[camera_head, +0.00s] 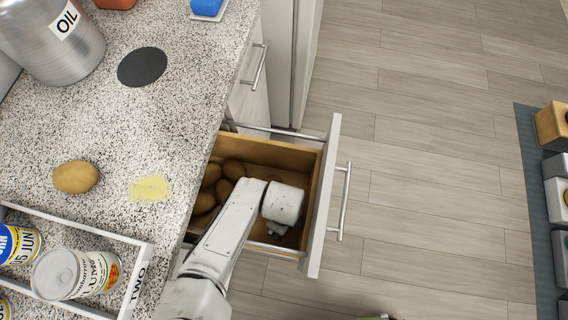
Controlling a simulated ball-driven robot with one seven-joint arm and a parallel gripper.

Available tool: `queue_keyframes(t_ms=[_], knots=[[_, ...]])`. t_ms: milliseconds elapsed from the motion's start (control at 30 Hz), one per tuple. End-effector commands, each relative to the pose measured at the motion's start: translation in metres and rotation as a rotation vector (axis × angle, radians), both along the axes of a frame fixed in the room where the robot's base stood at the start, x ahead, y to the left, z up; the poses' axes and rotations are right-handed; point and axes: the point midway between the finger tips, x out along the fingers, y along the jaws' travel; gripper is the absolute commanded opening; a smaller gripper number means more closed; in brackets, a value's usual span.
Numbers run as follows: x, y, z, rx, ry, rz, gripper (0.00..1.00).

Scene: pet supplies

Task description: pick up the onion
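My gripper (277,229) points down inside the open wooden drawer (262,150), near its front right. The white wrist hides most of its fingers, so I cannot see whether they are open or hold anything. Several brown, rounded vegetables (210,174) lie in the drawer to the left of my gripper; they look like potatoes. I cannot make out an onion for certain. My arm covers part of the drawer's inside. A yellow-brown oval vegetable (76,177), also potato-like, lies on the speckled counter.
The drawer's white front (326,200) stands out over the floor. On the counter (150,110) are an oil pot (52,45), a dark disc (142,67), a yellow patch (149,188) and a tray (100,233) with cans. Boxes stand at the far right; the floor between is clear.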

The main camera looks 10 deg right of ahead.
Motion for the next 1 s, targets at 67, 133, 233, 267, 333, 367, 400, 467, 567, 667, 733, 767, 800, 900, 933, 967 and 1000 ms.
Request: queue_keyframes(t_ms=[67, 133, 233, 267, 333, 367, 400, 467, 567, 667, 733, 767, 800, 900, 933, 967, 1000], knots=[[0.0001, 0.0001, 0.0003, 0.000, 0.000, 0.000, 0.94], [0.0001, 0.0001, 0.0003, 0.000, 0.000, 0.000, 0.90], [0.0000, 0.0002, 0.0004, 0.000, 0.000, 0.000, 0.80], [0.0000, 0.0002, 0.0004, 0.000, 0.000, 0.000, 0.77], [0.0001, 0.0003, 0.0005, 0.000, 0.000, 0.000, 0.70], [0.0000, 0.0002, 0.0005, 0.000, 0.000, 0.000, 0.68], [0.0001, 0.0003, 0.0005, 0.001, -0.001, 0.000, 0.64], [0.0001, 0.0003, 0.0005, 0.001, -0.001, 0.000, 0.58], [0.0001, 0.0003, 0.0005, 0.001, -0.001, 0.000, 0.48], [0.0002, 0.0004, 0.0006, 0.001, -0.001, 0.000, 0.39], [0.0002, 0.0004, 0.0006, 0.001, -0.001, 0.000, 0.32], [0.0002, 0.0004, 0.0007, 0.001, -0.001, 0.000, 0.31], [0.0002, 0.0004, 0.0007, 0.001, -0.001, 0.000, 0.30], [0.0002, 0.0004, 0.0007, 0.001, -0.001, 0.000, 0.30], [0.0002, 0.0005, 0.0008, 0.001, -0.001, 0.000, 0.30], [0.0003, 0.0004, 0.0010, 0.001, -0.001, 0.000, 0.30], [0.0002, 0.0005, 0.0015, 0.001, -0.001, 0.000, 0.30]])
